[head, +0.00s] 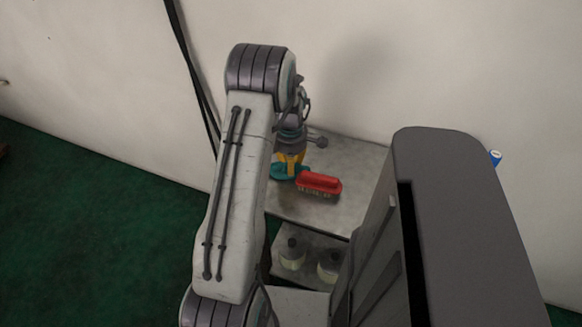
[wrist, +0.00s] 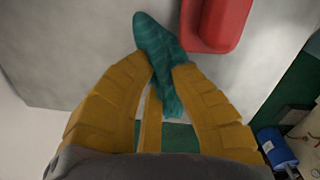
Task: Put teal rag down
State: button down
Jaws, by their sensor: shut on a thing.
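The teal rag (wrist: 156,40) is held between the yellow fingers of my gripper (wrist: 162,72) in the wrist view. Part of it sticks out past the fingertips over a grey shelf top (wrist: 85,50). In the head view the teal rag (head: 283,171) shows beside the yellow fingers of my gripper (head: 291,160), at the grey shelf top (head: 300,212). I cannot tell whether the rag touches the surface. My arm hides part of this area in the head view.
A red brush (head: 319,184) lies on the shelf top just right of the rag; its red back (wrist: 217,22) is close in the wrist view. Bottles (head: 292,255) stand on a lower shelf. A blue can (wrist: 275,147) shows at lower right. A pale wall stands behind.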

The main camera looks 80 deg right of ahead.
jog(key=shift+f, duration=0.15)
jog(key=shift+f, duration=0.15)
jog(key=c, duration=1.2)
grip_release()
jog(key=r, duration=1.2)
jog(key=shift+a+r, duration=0.2)
jog(key=shift+a, duration=0.05)
jog(key=shift+w, duration=0.1)
